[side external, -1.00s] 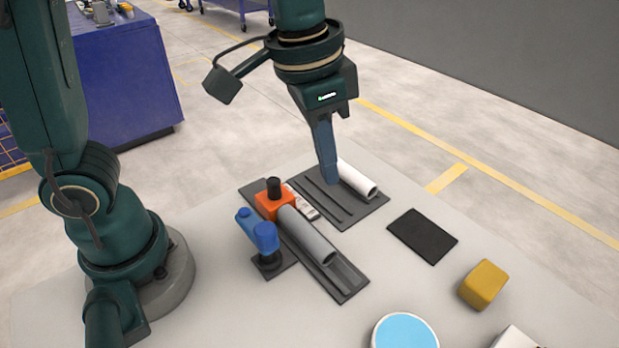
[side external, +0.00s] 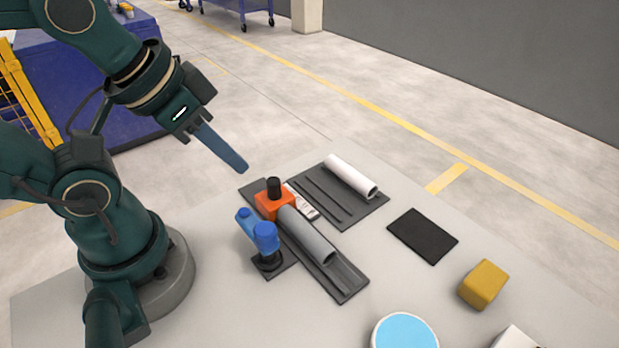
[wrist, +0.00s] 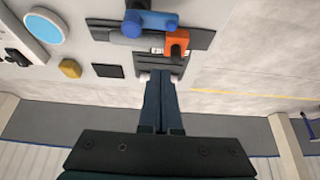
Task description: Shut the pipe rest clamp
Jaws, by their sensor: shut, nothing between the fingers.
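The pipe rest (side external: 350,284) is a dark grey grooved plate on the table with a grey pipe (side external: 308,236) lying along it. A blue clamp (side external: 263,238) stands at its near left side, its arm raised off the pipe as far as I can tell; it also shows in the wrist view (wrist: 150,20). An orange block with a black knob (side external: 272,203) sits at the far end of the grey pipe. My gripper (side external: 243,168) is shut and empty, in the air above and behind the orange block, tilted, touching nothing. In the wrist view its fingers (wrist: 158,85) point toward the rests.
A second dark plate (side external: 372,211) holds a white pipe (side external: 350,176). A black pad (side external: 422,236), a yellow block (side external: 483,284) and a blue-topped round item (side external: 404,332) lie to the right. A small white labelled item (side external: 303,203) lies between the plates. Table between them is clear.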

